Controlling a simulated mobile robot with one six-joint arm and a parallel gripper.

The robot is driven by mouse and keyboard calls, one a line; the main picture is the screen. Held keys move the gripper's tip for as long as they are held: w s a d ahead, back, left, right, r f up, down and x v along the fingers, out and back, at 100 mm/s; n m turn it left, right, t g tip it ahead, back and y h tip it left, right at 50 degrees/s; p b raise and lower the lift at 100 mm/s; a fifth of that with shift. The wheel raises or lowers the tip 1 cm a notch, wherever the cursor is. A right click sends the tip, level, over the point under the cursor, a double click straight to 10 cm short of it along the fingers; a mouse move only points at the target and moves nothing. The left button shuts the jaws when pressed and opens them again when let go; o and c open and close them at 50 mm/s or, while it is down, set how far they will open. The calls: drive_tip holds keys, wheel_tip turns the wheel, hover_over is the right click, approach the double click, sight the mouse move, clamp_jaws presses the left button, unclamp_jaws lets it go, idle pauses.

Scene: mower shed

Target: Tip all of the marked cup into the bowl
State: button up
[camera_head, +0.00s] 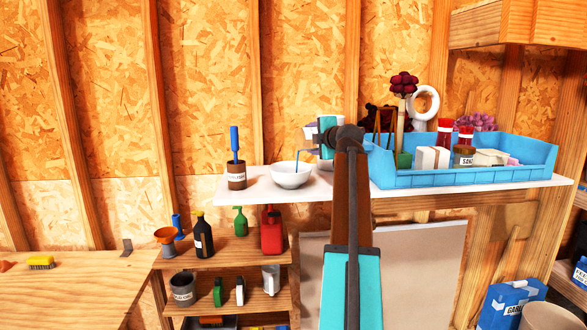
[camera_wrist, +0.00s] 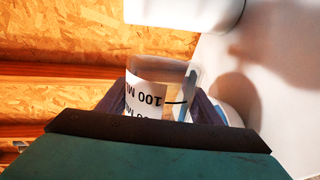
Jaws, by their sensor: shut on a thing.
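The marked cup (camera_wrist: 147,97) shows in the wrist view with an upside-down "100 ML" label. It is clear at one end and sits between the fingers of my gripper (camera_wrist: 180,108), which is shut on it. The cup lies about on its side, tipped toward the bowl. In the head view my gripper (camera_head: 330,148) is just right of and above the white bowl (camera_head: 291,178). A thin blue line, apparently a liquid stream, drops from the cup's side into the bowl. The cup's contents and the bowl's inside are mostly hidden.
A brown tin (camera_head: 236,180) with a blue-handled tool stands left of the bowl on the white shelf (camera_head: 262,193). A blue tray (camera_head: 450,180) with boxes and jars fills the right. A white container (camera_head: 328,122) is behind my gripper. Bottles stand on the lower rack (camera_head: 230,245).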

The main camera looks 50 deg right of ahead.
drive_tip(key=w+f, duration=0.2)
drive_tip(key=w, duration=0.2)
drive_tip(key=s, duration=0.1)
drive_tip(key=s+r, duration=0.1)
drive_tip(key=s+b, duration=0.1)
drive_tip(key=s, duration=0.1)
drive_tip(key=shift+s+r, duration=0.1)
drive_tip(key=shift+r, duration=0.15)
drive_tip(key=w+p, duration=0.1)
drive_tip(key=p, duration=0.2)
drive_tip(key=shift+w+m, duration=0.1)
drive_tip(key=shift+m, duration=0.2)
drive_tip(key=shift+w+f+m+y+p, duration=0.35)
drive_tip(key=shift+f+p, duration=0.25)
drive_tip(key=shift+p, duration=0.1)
drive_tip(key=shift+d+f+p, duration=0.1)
drive_tip(key=shift+d+p, duration=0.05)
drive_tip(key=shift+p, duration=0.35)
